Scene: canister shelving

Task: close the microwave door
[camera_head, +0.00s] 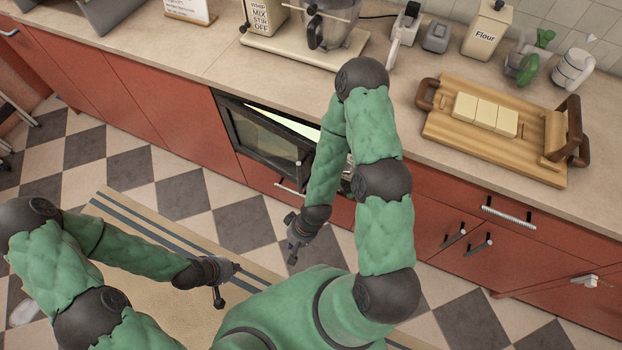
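The microwave is built into the red cabinets under the counter. Its dark-framed glass door (262,138) stands partly open, swung out from the left side. Part of the lit, pale microwave interior (285,120) shows above the door; my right arm hides the right part of the opening. My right gripper (292,239) is below the door's free edge, apart from it, and looks open and empty. My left gripper (227,284) is lower and further left, over the rug, away from the door. It also looks open and empty.
A striped beige rug (180,305) lies on the checkered floor. The counter above holds a stand mixer (310,35), a wooden tray (455,125) with pale blocks, and a flour canister (487,30). Drawer handles (508,215) stick out at the right.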

